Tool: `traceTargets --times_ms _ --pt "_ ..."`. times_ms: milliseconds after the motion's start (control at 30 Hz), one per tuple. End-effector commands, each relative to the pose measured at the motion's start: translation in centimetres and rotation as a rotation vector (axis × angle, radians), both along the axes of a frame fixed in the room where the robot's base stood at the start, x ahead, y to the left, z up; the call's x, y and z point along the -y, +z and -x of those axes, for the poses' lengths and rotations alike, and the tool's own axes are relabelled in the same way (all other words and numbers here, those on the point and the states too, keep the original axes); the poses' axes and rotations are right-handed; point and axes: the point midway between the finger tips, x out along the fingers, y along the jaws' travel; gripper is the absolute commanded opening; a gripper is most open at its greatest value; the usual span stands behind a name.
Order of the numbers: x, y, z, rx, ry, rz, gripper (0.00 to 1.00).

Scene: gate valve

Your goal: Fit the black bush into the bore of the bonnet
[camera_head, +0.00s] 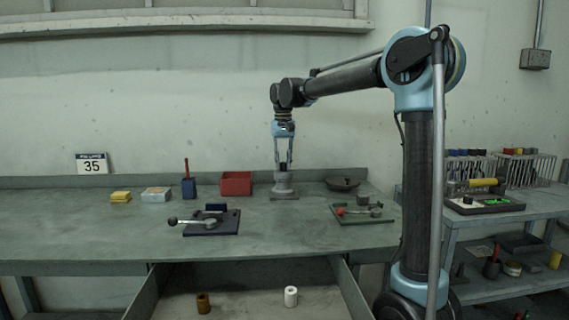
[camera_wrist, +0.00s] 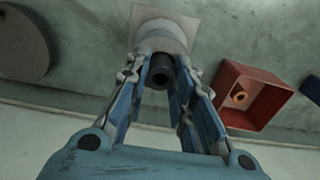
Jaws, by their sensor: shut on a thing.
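My gripper (camera_head: 283,163) points straight down at the back of the bench and is shut on the black bush (camera_head: 283,169). In the wrist view the black bush (camera_wrist: 161,70) is a dark tube with an open end, between the fingertips (camera_wrist: 164,58). The bonnet (camera_head: 283,189) is a grey upright piece with a square base, standing right below the gripper. In the wrist view the bonnet (camera_wrist: 163,28) lies just beyond the bush. The bush's lower end and the bore are hidden, so I cannot tell whether the bush is in the bore.
A red box (camera_head: 236,184) stands left of the bonnet; in the wrist view an orange ring (camera_wrist: 239,95) lies in it. A dark round dish (camera_head: 343,184) is to the right. An open drawer holds a brown bush (camera_head: 203,303) and a white bush (camera_head: 291,296).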

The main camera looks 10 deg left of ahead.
Motion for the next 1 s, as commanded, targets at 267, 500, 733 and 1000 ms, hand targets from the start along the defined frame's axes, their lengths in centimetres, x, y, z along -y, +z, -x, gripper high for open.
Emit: traceTargets --times_ms 267,500,733,1000 --pt "0.1 -0.3 -0.1 0.000 -0.001 0.000 0.00" --pt "0.1 -0.9 -0.1 0.000 -0.002 0.000 0.00" --pt "0.1 -1.2 -0.1 0.000 -0.002 0.000 0.25" --pt "0.1 -1.2 -0.1 0.000 -0.002 0.000 0.42"
